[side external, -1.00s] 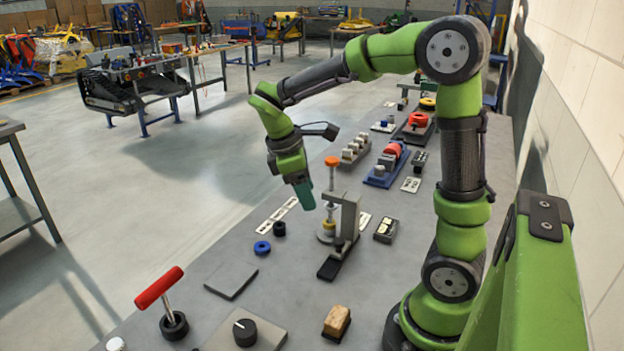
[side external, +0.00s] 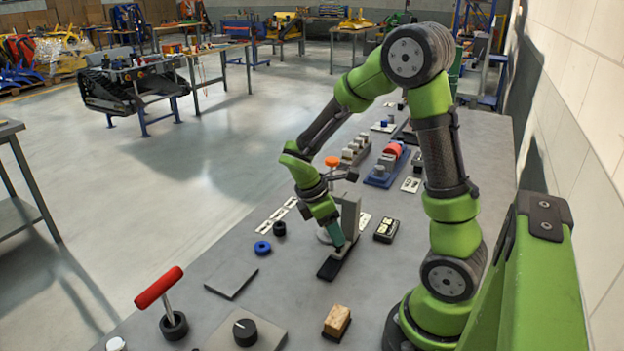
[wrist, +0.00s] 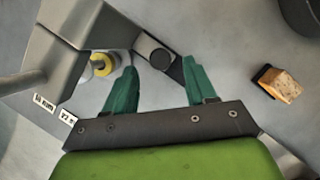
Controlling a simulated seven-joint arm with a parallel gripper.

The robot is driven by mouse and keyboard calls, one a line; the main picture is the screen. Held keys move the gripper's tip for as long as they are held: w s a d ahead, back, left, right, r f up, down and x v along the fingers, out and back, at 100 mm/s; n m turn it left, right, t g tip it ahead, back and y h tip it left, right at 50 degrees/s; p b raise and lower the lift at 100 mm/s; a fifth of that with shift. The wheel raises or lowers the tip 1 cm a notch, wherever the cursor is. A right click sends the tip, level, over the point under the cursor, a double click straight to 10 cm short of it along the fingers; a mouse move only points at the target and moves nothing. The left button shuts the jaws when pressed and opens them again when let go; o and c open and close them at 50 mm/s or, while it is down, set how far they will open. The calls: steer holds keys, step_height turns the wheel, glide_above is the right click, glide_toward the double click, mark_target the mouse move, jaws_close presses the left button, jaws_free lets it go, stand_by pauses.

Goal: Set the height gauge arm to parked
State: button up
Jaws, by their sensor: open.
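A grey upright stand (side external: 349,211) with an orange-topped spindle (side external: 332,161) rises from a dark base (side external: 329,270). It looks like the height gauge, but I cannot tell for sure. In the wrist view its grey body (wrist: 75,28) is at upper left, with a yellow ring (wrist: 103,66) beside it. A dark bar with a round knob (wrist: 156,57) lies between my finger tips. My gripper (side external: 339,240) is low at the near side of the stand. In the wrist view my gripper (wrist: 160,66) is open, its teal fingers on either side of the knob; contact cannot be told.
A wooden block (side external: 337,320) on a dark base is nearer the camera. A small black-and-white box (side external: 386,229) stands right of the stand. A blue ring (side external: 262,247) and black ring (side external: 279,228) lie left. A red-handled lever (side external: 160,289) stands at front left.

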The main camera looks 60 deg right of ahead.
steer(key=shift+x, duration=1.7)
jaws_close()
